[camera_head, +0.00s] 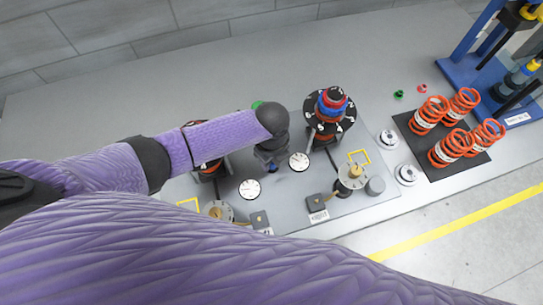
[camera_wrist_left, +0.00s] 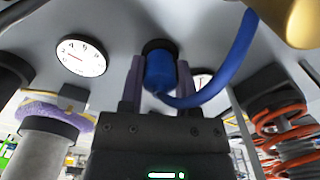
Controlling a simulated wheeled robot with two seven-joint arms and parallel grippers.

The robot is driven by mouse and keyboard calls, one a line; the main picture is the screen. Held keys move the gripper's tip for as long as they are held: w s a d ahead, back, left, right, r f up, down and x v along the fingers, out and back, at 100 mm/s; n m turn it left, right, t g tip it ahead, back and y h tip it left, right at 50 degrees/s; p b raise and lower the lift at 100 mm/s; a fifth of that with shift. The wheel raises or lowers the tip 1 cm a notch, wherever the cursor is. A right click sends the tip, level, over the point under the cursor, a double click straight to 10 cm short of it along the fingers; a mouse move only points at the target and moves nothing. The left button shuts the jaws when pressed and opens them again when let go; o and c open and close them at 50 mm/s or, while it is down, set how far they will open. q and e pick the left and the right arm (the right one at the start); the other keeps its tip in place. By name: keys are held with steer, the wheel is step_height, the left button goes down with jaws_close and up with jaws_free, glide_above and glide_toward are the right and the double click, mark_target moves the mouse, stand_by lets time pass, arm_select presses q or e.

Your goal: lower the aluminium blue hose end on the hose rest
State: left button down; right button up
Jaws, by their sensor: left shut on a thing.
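My left gripper (camera_head: 268,158) points down over the grey plate, to the left of the black numbered disc. In the left wrist view my left gripper (camera_wrist_left: 160,82) is shut on the blue hose end (camera_wrist_left: 160,72), one finger on each side. The blue hose (camera_wrist_left: 226,72) curves from it up to the right. A dark round part (camera_wrist_left: 156,46) shows just behind the hose end; I cannot tell whether it is the hose rest or whether they touch. In the head view my arm and gripper mostly hide the hose end. My right gripper is not in view.
The black numbered disc (camera_head: 316,120) carries red and blue parts. White dials (camera_head: 299,161) and a brass-topped fitting (camera_head: 352,176) are on the plate. Orange springs (camera_head: 447,146) stand on a dark mat at the right, near a blue stand (camera_head: 480,84).

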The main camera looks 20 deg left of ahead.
arm_select(q)
steer(key=shift+r, duration=0.1)
steer(key=shift+f, duration=0.2)
stand_by(0.4)
steer(key=shift+c, duration=1.2)
jaws_free()
step_height(320, 180, up, 7)
steer(key=p, duration=0.7)
steer(key=shift+r+p, duration=0.15)
steer(key=shift+p, duration=0.2)
steer(key=shift+f, duration=0.2)
